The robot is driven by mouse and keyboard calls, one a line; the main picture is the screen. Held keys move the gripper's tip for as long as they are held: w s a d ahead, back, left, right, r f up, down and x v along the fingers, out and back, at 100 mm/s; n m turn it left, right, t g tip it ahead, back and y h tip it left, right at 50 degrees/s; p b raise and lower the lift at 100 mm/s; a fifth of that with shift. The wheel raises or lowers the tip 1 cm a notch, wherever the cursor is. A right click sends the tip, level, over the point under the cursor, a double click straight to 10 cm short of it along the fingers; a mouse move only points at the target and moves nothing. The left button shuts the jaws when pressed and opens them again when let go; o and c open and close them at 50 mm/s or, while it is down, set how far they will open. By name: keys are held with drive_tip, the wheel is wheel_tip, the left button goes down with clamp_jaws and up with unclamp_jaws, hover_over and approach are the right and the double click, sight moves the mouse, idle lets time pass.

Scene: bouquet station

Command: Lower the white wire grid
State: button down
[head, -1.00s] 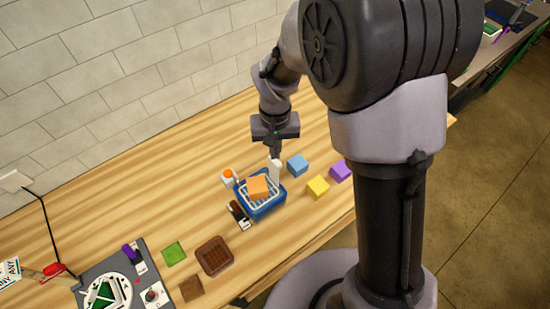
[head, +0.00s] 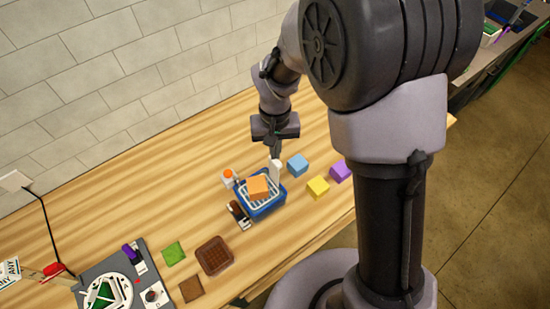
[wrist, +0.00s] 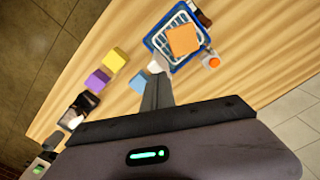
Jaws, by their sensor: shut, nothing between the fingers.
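The white wire grid (head: 249,198) sits in a blue tray (head: 266,210) on the wooden bench. An orange block (head: 257,187) rests on the grid. A white upright piece (head: 275,171) stands at the tray's far right corner. My gripper (head: 275,154) points down just above this white piece, shut and empty. In the wrist view the grid (wrist: 163,40) shows around the orange block (wrist: 183,40). There my gripper (wrist: 158,78) is close to the white piece (wrist: 157,65); I cannot tell whether they touch.
Blue (head: 298,165), yellow (head: 318,187) and purple (head: 341,171) blocks stand right of the tray. An orange-topped white item (head: 228,178) stands at its left. A brown tray (head: 215,256) and a green square (head: 173,253) lie nearer. The far bench behind the tray is clear.

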sight(275, 165)
drive_tip(key=shift+f, duration=0.15)
drive_tip(key=shift+f+b, duration=1.75)
drive_tip(key=shift+f, duration=0.25)
drive_tip(key=shift+f+b, duration=1.3)
drive_tip(key=shift+f, duration=0.2)
drive_tip(key=shift+f+b, duration=0.9)
wheel_tip(275, 165, up, 5)
drive_tip(key=p, duration=0.4)
drive_tip(key=shift+r, duration=0.2)
drive_tip(key=shift+f, duration=0.1)
